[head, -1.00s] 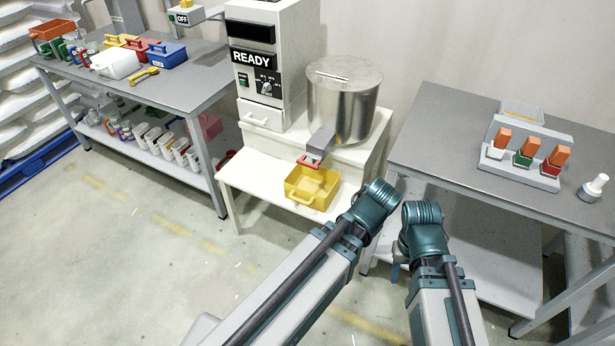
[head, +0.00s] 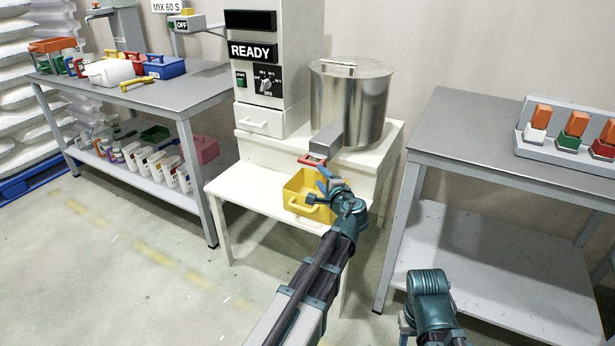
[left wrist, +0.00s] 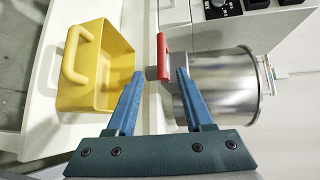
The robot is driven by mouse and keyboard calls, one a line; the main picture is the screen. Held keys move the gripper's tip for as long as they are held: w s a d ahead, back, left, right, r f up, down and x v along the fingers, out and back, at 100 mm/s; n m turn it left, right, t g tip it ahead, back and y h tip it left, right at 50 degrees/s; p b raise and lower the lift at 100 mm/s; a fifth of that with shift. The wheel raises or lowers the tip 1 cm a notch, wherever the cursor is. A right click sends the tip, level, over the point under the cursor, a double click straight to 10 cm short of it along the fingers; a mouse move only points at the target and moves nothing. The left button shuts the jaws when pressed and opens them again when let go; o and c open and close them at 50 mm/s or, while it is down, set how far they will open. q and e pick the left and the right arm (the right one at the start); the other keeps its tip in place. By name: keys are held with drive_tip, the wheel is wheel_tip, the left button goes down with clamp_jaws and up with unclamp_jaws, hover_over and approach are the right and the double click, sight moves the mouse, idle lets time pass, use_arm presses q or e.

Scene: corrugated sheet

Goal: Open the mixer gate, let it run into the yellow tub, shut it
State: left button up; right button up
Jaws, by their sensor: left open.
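The steel mixer drum (head: 349,104) stands on the white stand, its grey spout (head: 327,139) pointing toward the front. The red gate handle (head: 311,160) sits at the spout's end. The yellow tub (head: 297,187) is on the lower white shelf below it, partly hidden by my left gripper (head: 322,188). In the left wrist view, my left gripper (left wrist: 160,75) is open and empty, with the red handle (left wrist: 163,57) just beyond and between its blue fingertips. The tub (left wrist: 103,66) lies to the left there and looks empty. My right gripper (head: 404,322) is mostly hidden behind its wrist.
The control box reads READY (head: 252,52), with a green button and dial below. A left bench (head: 180,88) carries tubs and a jug. A right bench (head: 460,130) holds a rack (head: 570,140) with several orange-handled items. Floor between the benches is clear.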

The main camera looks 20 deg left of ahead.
sight(318, 155)
use_arm(q)
drive_tip(key=shift+w+a+t, duration=0.15)
drive_tip(key=shift+w+t, duration=0.15)
drive_tip(key=shift+w, duration=0.05)
use_arm(e)
drive_tip(key=shift+f, duration=0.45)
use_arm(q)
drive_tip(key=b+x, duration=0.2)
drive_tip(key=x, duration=1.1)
drive_tip(key=shift+w+a+f, duration=0.15)
drive_tip(key=shift+w+a, duration=0.05)
drive_tip(key=shift+w, duration=0.05)
use_arm(e)
drive_tip(key=shift+f, duration=0.95)
use_arm(q)
drive_tip(key=shift+c, duration=0.2)
clamp_jaws()
drive_tip(key=shift+s, duration=0.1)
drive_tip(key=shift+s, duration=0.1)
